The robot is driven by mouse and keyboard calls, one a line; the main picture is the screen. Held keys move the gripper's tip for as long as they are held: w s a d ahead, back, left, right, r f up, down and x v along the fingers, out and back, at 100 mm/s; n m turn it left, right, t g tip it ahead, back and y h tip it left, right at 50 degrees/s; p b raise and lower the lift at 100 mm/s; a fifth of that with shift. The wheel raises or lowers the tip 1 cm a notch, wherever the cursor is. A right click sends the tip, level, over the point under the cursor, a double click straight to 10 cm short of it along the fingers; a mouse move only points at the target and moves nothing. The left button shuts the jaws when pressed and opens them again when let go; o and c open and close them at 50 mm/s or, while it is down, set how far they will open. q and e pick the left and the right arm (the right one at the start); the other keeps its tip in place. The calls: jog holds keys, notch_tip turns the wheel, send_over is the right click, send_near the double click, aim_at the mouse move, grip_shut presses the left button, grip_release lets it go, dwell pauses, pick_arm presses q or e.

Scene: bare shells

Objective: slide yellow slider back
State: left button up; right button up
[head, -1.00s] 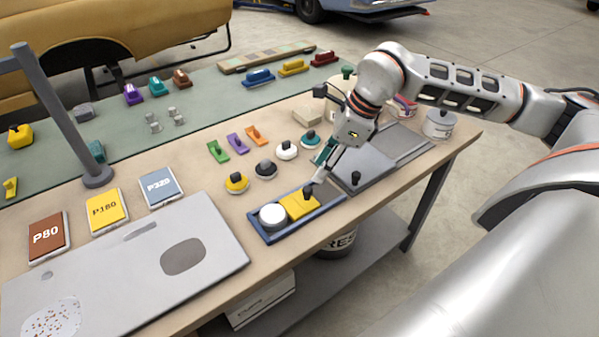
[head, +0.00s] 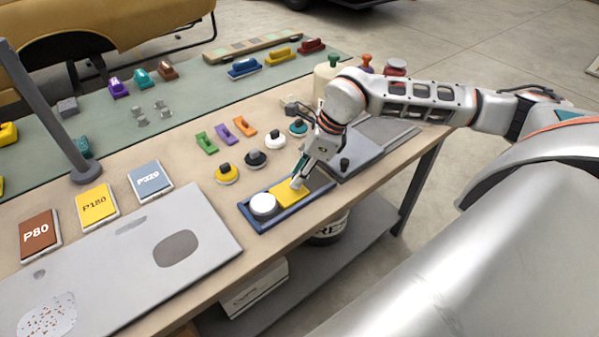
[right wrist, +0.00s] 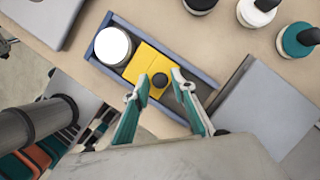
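The yellow slider (head: 286,196) is a flat yellow block in a blue tray (head: 284,221) on the workbench. In the right wrist view the slider (right wrist: 147,64) carries a dark round knob (right wrist: 160,80) and sits beside a white round disc (right wrist: 113,46). My right gripper (head: 297,182) is at the slider's knob, which it hides in the head view. In the right wrist view my right gripper (right wrist: 156,82) is open, with one finger on each side of the knob and gaps visible. My left gripper is not in view.
A grey plate (head: 355,163) with a black knob lies right of the tray. Yellow, dark, white and teal knobbed discs (head: 256,159) stand behind it. A large grey panel (head: 110,275) and sanding-paper packs (head: 97,207) lie to the left.

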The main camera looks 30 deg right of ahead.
grip_shut()
jog(key=d, duration=0.5)
jog(key=d+b, duration=0.1)
jog(key=d, duration=0.2)
jog(key=shift+w, duration=0.35)
jog(key=shift+a, duration=0.15)
jog(key=o, duration=0.5)
grip_release()
jog(key=shift+o, duration=0.2)
jog(key=v, duration=1.2)
